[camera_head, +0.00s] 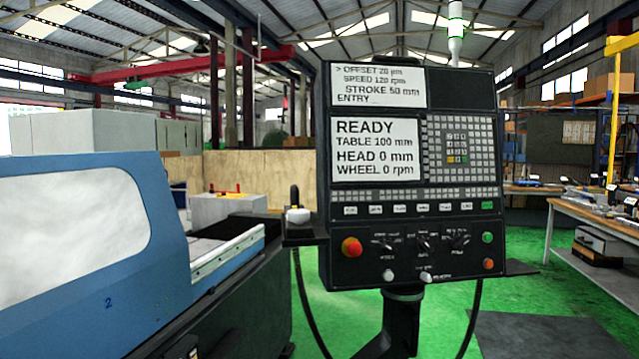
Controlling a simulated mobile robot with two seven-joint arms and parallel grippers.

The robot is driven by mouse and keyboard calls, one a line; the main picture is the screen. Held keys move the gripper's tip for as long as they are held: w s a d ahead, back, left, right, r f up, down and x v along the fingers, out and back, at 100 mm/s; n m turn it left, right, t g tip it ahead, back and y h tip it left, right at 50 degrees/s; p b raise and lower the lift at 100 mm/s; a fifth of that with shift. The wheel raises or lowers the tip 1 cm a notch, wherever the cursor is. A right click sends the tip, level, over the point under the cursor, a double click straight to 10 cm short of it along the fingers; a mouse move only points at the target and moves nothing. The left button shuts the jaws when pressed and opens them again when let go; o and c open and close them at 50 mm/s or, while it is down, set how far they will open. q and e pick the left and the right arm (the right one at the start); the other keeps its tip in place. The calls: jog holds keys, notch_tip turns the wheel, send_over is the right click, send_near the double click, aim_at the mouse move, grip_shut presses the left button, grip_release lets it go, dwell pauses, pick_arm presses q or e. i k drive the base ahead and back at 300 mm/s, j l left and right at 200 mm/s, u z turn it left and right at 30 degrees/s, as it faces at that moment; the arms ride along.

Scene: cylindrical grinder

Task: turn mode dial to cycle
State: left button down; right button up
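The black control panel (412,180) of the grinder stands upright on a post in the middle of the head view. On its lower strip are three small dark rotary dials: a left one (385,243), a middle one (424,242) and a right one (458,241). Their labels are too small to read, so I cannot tell which is the mode dial or where each points. The lower screen (376,150) reads READY, TABLE 100 mm, HEAD 0 mm, WHEEL 0 rpm. The upper screen (379,87) lists offset, speed and stroke. Neither of my grippers shows in this view.
A red knob (351,248) sits left of the dials; green (487,238) and orange (488,264) buttons sit right. The blue machine housing (90,245) fills the left. A workbench (600,222) stands at right.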

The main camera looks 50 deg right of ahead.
aim_at(389, 248)
jog(key=z, duration=2.25)
